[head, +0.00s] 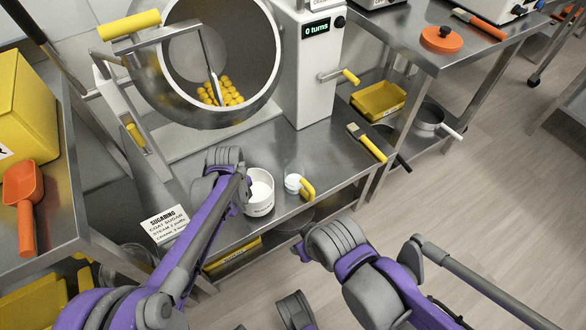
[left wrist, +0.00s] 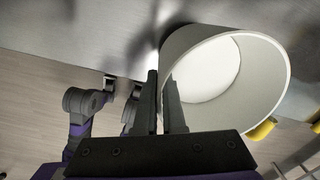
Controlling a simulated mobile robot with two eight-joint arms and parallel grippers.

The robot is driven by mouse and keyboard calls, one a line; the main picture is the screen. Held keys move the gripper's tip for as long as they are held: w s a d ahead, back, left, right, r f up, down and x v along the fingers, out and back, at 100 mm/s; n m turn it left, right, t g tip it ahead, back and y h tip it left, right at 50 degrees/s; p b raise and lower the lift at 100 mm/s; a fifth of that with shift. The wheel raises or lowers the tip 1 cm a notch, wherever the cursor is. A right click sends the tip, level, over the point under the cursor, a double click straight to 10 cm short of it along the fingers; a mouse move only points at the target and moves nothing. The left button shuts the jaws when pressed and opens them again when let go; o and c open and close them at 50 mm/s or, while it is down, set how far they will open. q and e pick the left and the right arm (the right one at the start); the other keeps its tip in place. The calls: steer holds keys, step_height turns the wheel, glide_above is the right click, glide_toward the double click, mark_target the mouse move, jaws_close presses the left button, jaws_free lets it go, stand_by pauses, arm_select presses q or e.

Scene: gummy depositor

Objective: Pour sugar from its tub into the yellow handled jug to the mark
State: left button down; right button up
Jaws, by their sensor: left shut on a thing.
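The white sugar tub (head: 260,191), with dark lettering on its front, stands upright on the steel bench. My left gripper (head: 246,184) is at its left rim. In the left wrist view, the gripper's fingers (left wrist: 165,105) straddle the wall of the tub (left wrist: 228,85), shut on it. The tub's inside looks white; the sugar level is hard to tell. The small pale jug (head: 293,183) with a yellow handle stands just right of the tub, its handle peeking out behind the tub in the left wrist view (left wrist: 263,129). My right arm is low in front of the bench; its fingers are not clear.
A large steel pan (head: 262,95) holding yellow pieces stands behind the tub, beside a white machine (head: 306,75) reading "0 turns". A sugaring card (head: 165,224) is at left. A yellow-handled brush (head: 367,142) lies at right. The bench's front edge is close.

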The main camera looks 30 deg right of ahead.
arm_select(q)
step_height(320, 180, up, 5)
steer(key=shift+f+p, duration=0.2)
steer(key=shift+p, duration=0.85)
steer(key=s+a, duration=0.4)
steer(key=s, duration=0.2)
steer(key=shift+s+a, duration=0.2)
steer(key=shift+s, duration=0.15)
